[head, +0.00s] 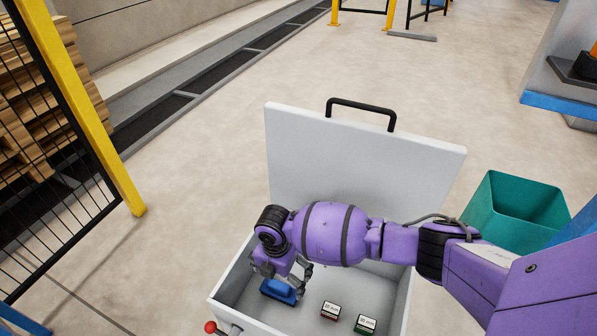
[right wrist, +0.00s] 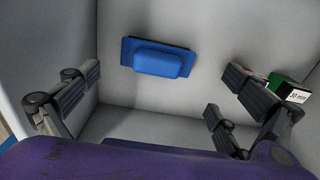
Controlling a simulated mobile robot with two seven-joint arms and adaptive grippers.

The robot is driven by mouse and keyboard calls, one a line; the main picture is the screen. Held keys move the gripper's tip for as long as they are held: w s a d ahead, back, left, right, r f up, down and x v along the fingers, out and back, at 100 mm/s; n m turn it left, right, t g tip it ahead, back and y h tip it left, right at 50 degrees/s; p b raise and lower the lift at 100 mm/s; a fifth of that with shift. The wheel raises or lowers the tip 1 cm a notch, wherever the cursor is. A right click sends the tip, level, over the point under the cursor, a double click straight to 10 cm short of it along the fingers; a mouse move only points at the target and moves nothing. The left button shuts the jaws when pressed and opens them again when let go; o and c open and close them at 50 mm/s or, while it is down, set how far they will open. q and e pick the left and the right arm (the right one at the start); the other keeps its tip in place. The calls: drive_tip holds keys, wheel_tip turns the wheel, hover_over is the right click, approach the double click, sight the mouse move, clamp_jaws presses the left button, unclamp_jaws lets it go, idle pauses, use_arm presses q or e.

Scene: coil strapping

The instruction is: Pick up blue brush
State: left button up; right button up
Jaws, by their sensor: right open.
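The blue brush (head: 279,291) lies on the floor of an open light grey box (head: 232,287). In the right wrist view the brush (right wrist: 160,59) is a blue block on a wider blue base, beyond the fingers and between them from side to side. My right gripper (head: 283,280) reaches down into the box just above the brush, and partly covers it in the head view. In the right wrist view the right gripper (right wrist: 165,95) is open with nothing between its fingers. My left gripper is not in view.
Two small labelled blocks, one red-based (head: 330,310) and one green-based (head: 366,323), lie right of the brush in the box. The raised lid (head: 350,165) stands behind my arm. A teal bin (head: 515,210) is at right. A yellow-posted fence (head: 85,110) is at left.

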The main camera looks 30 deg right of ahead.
sight(278, 284)
wheel_tip(278, 284, down, 2)
drive_tip(key=shift+w+f+b, duration=0.1)
drive_tip(key=shift+f+b, duration=0.15)
drive_tip(key=shift+b, duration=0.25)
drive_tip(key=f, duration=0.1)
drive_tip(key=f+b, duration=0.1)
drive_tip(key=f, duration=0.1)
drive_tip(key=f+b, duration=0.1)
drive_tip(key=f, duration=0.1)
drive_tip(key=shift+w+a, duration=0.1)
drive_tip(key=shift+a, duration=0.2)
drive_tip(key=shift+c, duration=0.4)
drive_tip(key=c, duration=0.9)
drive_tip(key=shift+r, duration=0.1)
